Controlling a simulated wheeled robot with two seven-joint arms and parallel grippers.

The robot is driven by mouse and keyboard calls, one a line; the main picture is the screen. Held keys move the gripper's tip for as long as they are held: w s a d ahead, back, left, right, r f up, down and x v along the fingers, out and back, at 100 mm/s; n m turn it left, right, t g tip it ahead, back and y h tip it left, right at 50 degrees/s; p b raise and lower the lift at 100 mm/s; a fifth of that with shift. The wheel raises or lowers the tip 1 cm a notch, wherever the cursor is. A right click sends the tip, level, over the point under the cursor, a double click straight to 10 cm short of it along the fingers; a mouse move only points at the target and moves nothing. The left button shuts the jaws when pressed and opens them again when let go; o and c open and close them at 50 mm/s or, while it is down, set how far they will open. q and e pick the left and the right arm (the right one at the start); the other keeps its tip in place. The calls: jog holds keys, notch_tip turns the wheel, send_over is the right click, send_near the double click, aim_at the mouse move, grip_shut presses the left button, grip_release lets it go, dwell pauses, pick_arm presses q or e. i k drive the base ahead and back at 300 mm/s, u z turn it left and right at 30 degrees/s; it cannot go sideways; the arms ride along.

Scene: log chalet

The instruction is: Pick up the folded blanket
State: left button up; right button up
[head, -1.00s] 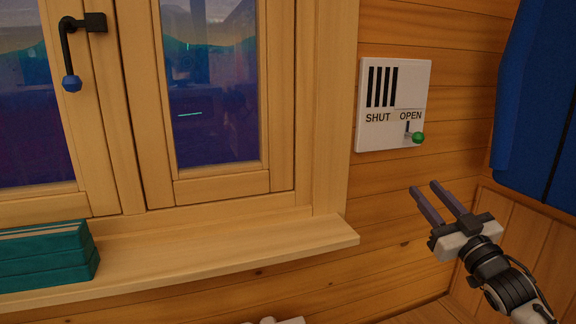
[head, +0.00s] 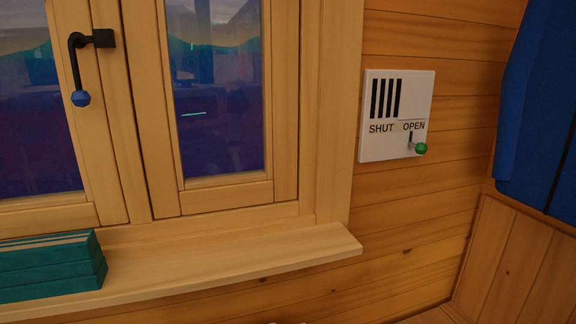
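A teal, layered block with pale stripes on top, which looks like the folded blanket (head: 50,272), lies on the wooden windowsill at the lower left of the head view. The left edge of the picture cuts it off.
The windowsill (head: 235,262) is bare to the right of the blanket. Above it is a closed window with a black handle (head: 76,70) tipped in blue. A white SHUT/OPEN panel (head: 395,92) with a green-knobbed lever (head: 420,148) is on the wall. Blue cloth (head: 535,110) hangs at right.

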aim_at(32, 267)
jog(key=u, duration=1.3)
jog(key=k, duration=0.5)
jog(key=u, duration=0.65)
jog(key=i, duration=0.6)
jog(key=z, duration=0.25)
